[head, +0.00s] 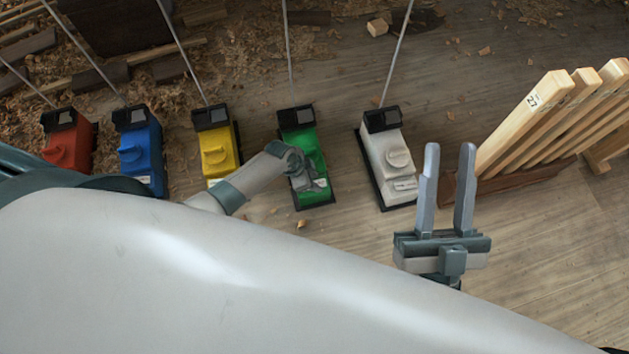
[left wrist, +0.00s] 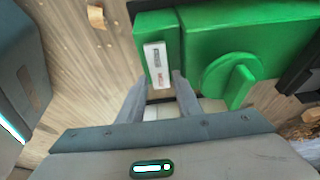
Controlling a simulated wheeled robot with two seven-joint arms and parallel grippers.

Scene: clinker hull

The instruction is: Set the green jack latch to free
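My right gripper (head: 450,150) is open and empty, right of the white jack.
Red (head: 67,140), blue (head: 140,150) and yellow (head: 216,145) jacks stand to the left, a white jack (head: 390,160) to the right. Thin rods rise behind them. A wooden rack of planks (head: 530,120) stands at right. Shavings litter the floor.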

